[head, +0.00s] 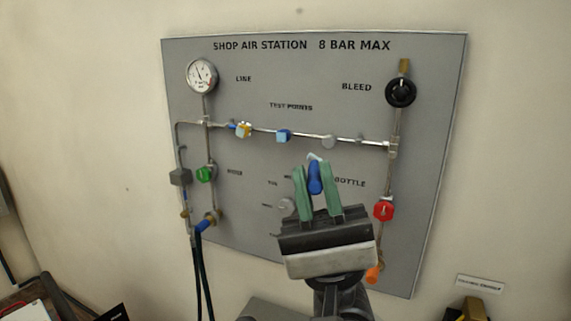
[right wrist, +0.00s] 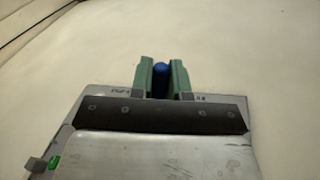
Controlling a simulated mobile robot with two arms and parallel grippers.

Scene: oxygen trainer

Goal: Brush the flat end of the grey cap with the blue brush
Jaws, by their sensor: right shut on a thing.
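The blue brush (head: 315,179) is held upright between the green fingers of my right gripper (head: 318,190), which is shut on it. Its pale tip points up toward the panel's pipe. A round grey cap (head: 328,142) sits on the horizontal pipe under the test points label, just above and right of the brush tip in the head view. I cannot tell whether they touch. In the right wrist view the brush's blue end (right wrist: 161,69) shows between the fingers; its tip and the cap cannot be made out there. My left gripper is not in view.
The grey panel (head: 250,240) on the wall carries a gauge (head: 202,75), a black bleed knob (head: 401,92), a red knob (head: 383,210) and a green knob (head: 204,174). Blue fittings (head: 283,136) sit left on the same pipe. Black hoses hang at lower left.

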